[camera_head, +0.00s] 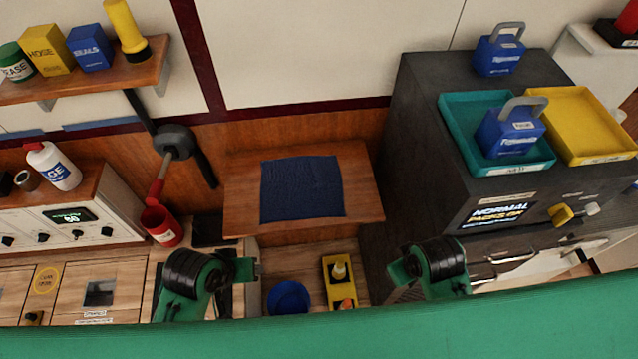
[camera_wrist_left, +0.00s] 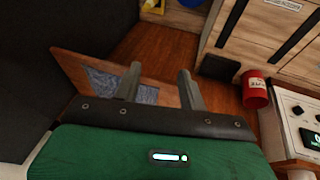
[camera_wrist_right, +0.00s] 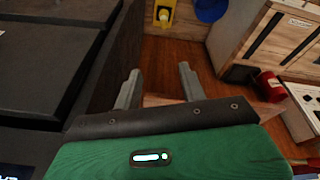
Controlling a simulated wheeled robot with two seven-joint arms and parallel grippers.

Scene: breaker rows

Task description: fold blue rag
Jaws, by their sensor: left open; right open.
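The blue rag (camera_head: 301,188) lies spread flat, roughly square, on a small wooden shelf (camera_head: 362,189) in the middle of the head view. Part of the rag (camera_wrist_left: 119,84) also shows in the left wrist view, beyond and between my left fingers. My left gripper (camera_head: 256,269) is open and empty, in front of the shelf and left of the rag. My right gripper (camera_head: 398,271) is open and empty, in front of the shelf and right of the rag. Its fingers (camera_wrist_right: 158,90) show apart in the right wrist view, where the rag is not visible.
A dark cabinet (camera_head: 413,120) bounds the shelf on the right, with teal (camera_head: 459,131) and yellow (camera_head: 583,125) trays on top. A red cup (camera_head: 162,226) stands on the left. A blue bowl (camera_head: 288,299) and yellow tray (camera_head: 339,282) sit below the shelf.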

